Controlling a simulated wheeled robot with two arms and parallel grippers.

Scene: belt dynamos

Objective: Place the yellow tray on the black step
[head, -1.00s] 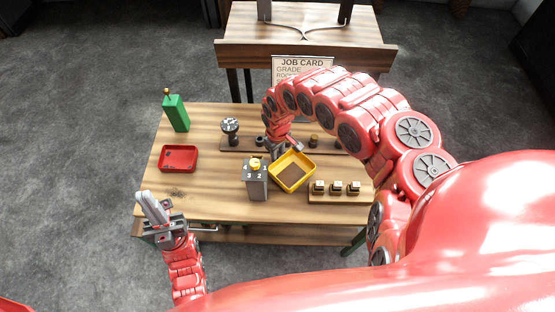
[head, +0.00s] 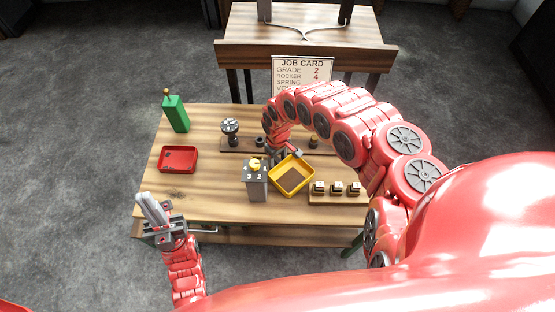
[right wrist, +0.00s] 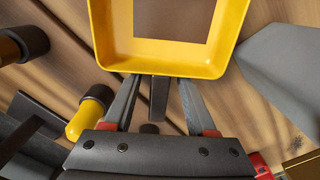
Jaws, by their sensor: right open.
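The yellow tray (head: 291,190) has a brown floor and sits turned at an angle on the wooden table, right beside the grey numbered block. In the right wrist view its near wall (right wrist: 165,62) is just ahead of the fingertips. My right gripper (right wrist: 158,82) is open, its two fingers apart and pointing at that wall; I cannot tell whether they touch it. In the head view the right gripper (head: 281,154) is at the tray's far side, partly hidden. My left gripper (head: 152,207) is over the table's front left corner, away from the tray. I cannot clearly pick out the black step.
The grey block (head: 256,186) with a yellow top stands close left of the tray. A wooden holder (head: 338,198) with several small parts is to the right. The front left tabletop is clear.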

